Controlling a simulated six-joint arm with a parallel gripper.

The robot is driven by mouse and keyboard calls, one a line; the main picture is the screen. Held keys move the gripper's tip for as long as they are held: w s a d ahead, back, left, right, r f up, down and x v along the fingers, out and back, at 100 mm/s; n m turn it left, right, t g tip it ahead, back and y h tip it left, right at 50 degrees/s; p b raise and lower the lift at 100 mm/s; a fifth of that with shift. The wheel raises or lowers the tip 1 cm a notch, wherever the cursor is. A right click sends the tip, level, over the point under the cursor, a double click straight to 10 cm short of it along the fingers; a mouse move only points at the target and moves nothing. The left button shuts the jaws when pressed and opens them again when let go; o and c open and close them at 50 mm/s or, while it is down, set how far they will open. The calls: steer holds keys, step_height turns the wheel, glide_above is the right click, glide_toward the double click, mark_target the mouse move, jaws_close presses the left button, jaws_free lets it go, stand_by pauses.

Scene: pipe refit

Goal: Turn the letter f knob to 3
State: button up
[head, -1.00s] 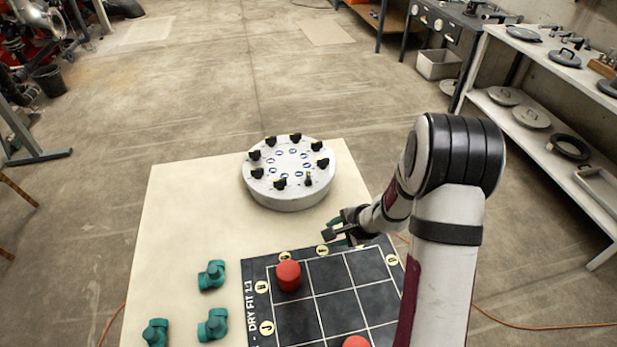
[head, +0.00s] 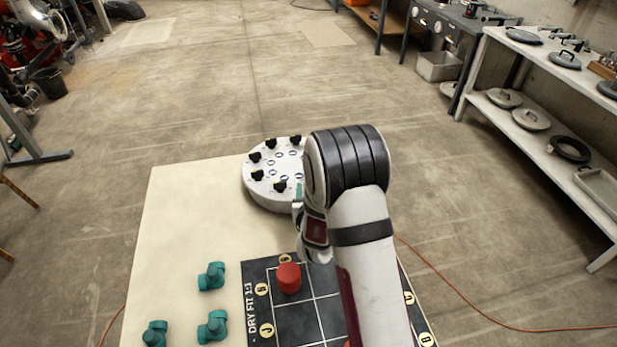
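The round white dial box (head: 270,198) stands on the pale table, with black knobs around its top rim and small blue-and-white labels inside the ring. Knobs show at the left (head: 257,175), upper left (head: 255,157), back (head: 270,143) and front (head: 280,186). The labels are too small to read, so I cannot tell which knob is letter f. My arm covers the right side of the box and its knobs. My gripper (head: 298,194) is mostly hidden by my arm. A teal strip shows there at the box's front right; its opening is not visible.
A dark grid mat (head: 293,325) with a red cylinder (head: 289,278) lies in front of the box. Teal pipe fittings (head: 212,276) stand at the left of the table (head: 180,220). The table's left part is mostly clear. Shelves (head: 540,130) stand far right.

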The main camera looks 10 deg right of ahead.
steer(key=x, duration=0.7)
steer(key=shift+w+d+f, duration=0.1)
steer(key=shift+w+f, duration=0.05)
steer(key=shift+w, duration=0.15)
jaws_close()
